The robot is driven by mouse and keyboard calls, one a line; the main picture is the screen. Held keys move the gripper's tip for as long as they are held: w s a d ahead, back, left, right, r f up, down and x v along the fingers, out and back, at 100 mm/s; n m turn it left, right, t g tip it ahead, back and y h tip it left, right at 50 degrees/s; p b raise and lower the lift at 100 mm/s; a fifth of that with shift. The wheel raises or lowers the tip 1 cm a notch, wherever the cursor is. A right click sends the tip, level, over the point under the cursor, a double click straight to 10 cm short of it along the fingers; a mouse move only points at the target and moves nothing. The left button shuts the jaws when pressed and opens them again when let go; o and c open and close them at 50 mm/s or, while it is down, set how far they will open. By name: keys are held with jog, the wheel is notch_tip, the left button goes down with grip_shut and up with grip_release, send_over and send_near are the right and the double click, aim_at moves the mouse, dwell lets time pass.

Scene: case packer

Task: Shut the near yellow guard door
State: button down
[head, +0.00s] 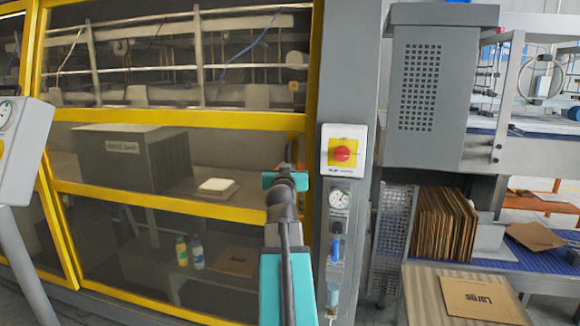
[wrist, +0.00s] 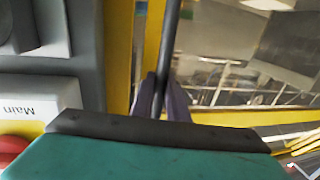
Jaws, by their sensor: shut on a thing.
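The near yellow guard door (head: 165,121) has a yellow frame and clear panels, and fills the left half of the head view. Its right edge is close to the grey post; I cannot tell if it is fully closed. In the wrist view, the fingers of my gripper (wrist: 163,98) are shut around a dark upright handle bar (wrist: 171,40) on the door. A yellow upright (wrist: 119,50) and a second yellow strip stand left of the bar, with a narrow strip between them. In the head view my arm hides the fingertips and most of the handle.
A grey post (head: 350,60) right of the door carries a red and yellow main switch (head: 343,151) and a gauge (head: 339,198). Right of it stand a grey cabinet (head: 425,90), stacked cardboard (head: 445,222) and a flat carton (head: 480,298). A grey control box (head: 22,150) is at left.

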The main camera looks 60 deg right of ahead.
jog(key=shift+s+d, duration=0.1)
jog(key=shift+s, duration=0.05)
jog(key=c, duration=1.7)
grip_release()
jog(key=shift+s+d, duration=0.1)
jog(key=shift+s, duration=0.05)
jog(key=shift+b+v, duration=6.85)
jog(key=shift+b, duration=0.45)
